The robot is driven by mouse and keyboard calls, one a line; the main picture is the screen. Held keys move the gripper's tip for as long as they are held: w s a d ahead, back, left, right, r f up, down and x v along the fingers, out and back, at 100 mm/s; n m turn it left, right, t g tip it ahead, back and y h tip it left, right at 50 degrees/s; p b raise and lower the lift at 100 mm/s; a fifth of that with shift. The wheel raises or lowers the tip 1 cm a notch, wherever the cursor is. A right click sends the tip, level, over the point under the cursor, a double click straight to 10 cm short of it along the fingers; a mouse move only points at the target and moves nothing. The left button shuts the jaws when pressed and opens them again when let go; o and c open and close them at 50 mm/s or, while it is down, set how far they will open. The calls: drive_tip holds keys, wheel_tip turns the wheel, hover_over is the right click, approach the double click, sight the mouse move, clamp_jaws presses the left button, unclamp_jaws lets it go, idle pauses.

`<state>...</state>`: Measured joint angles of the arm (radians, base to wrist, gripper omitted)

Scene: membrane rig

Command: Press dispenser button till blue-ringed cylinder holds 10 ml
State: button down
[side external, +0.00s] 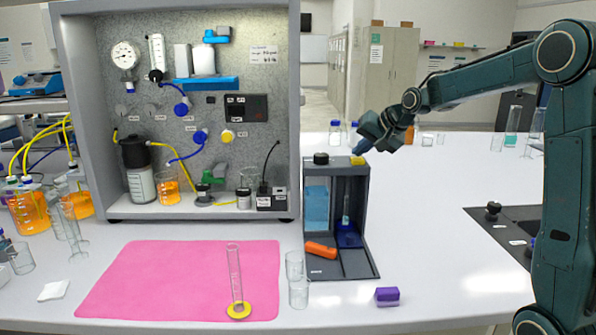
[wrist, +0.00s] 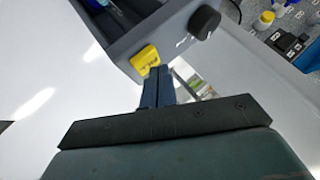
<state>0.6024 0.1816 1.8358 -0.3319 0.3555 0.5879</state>
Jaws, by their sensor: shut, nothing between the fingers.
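The grey dispenser (side external: 364,215) stands on the bench, with a tank of blue liquid (side external: 317,208) on its left side. Its yellow button (side external: 357,160) is on the top right and also shows in the wrist view (wrist: 144,59). The blue-ringed cylinder (side external: 348,239) stands upright in the right bay; its liquid level is too small to read. My gripper (side external: 361,149) is shut and empty, its tips just above the button. In the wrist view the fingertips (wrist: 158,72) lie at the button's edge; I cannot tell whether they touch it.
A black knob (side external: 321,158) sits beside the button. An orange object (side external: 320,249) lies at the dispenser's front. A yellow-ringed cylinder (side external: 238,311) stands on a pink mat (side external: 150,280). Glass beakers (side external: 298,292) and a purple block (side external: 387,295) are in front.

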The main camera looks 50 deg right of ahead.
sight(361, 160)
drive_tip(key=shift+f, duration=0.55)
idle(0.9)
drive_tip(key=shift+r, duration=1)
drive_tip(key=shift+r, duration=0.1)
drive_tip(key=shift+r, duration=2.45)
